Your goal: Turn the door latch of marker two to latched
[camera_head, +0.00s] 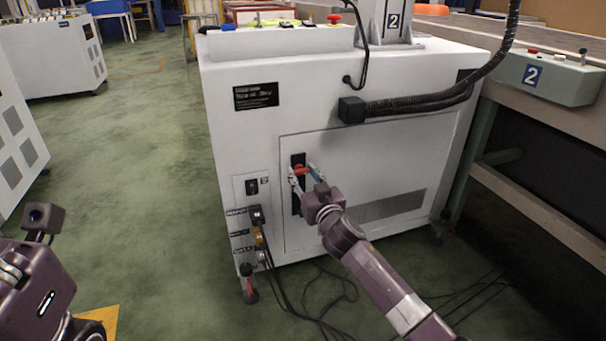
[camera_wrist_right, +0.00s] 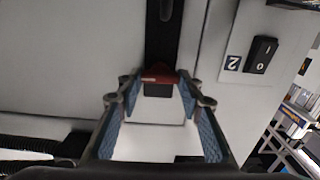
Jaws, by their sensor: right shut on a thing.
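The machine marked 2, a white cabinet (camera_head: 230,120), has a door (camera_head: 380,160) in its side. The door latch is a small red handle (camera_head: 300,171) on an upright black plate (camera_head: 297,206) at the door's left edge. My right gripper (camera_head: 302,173) is at the latch, its fingers on either side of the red handle. In the right wrist view the red handle (camera_wrist_right: 158,77) lies across the black plate (camera_wrist_right: 162,40), between my fingertips (camera_wrist_right: 158,80), which close on it. The fingers partly hide the handle's ends. Only part of my left arm shows; its fingers are out of view.
A rocker switch (camera_head: 252,187) sits left of the door; it also shows in the right wrist view (camera_wrist_right: 262,54). Plugged cables (camera_head: 262,235) hang below it and run across the floor. A conveyor frame (camera_head: 540,200) stands at the right. Green floor (camera_head: 140,170) is clear at the left.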

